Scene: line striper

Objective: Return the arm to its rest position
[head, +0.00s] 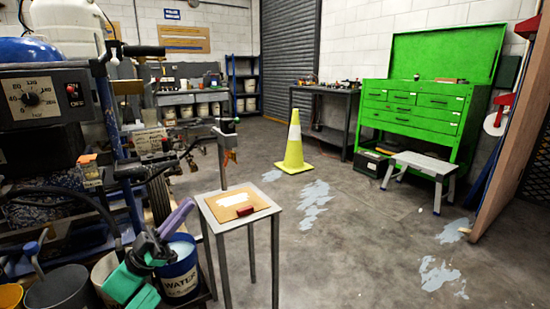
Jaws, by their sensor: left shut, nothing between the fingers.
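My left gripper (186,207) is at the lower left. Its purple fingers are together and point up and to the right, with nothing between them. Teal and dark parts of my left arm (138,280) lie behind the fingers at the bottom of the picture. The gripper overlaps the top of the blue bucket marked WATER (181,283) in the view; whether it touches the rim I cannot tell. My right gripper is not in view.
The striper machinery (45,95) crowds the left. A yellow cone (294,148) stands beyond; floor to the right is mostly clear.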

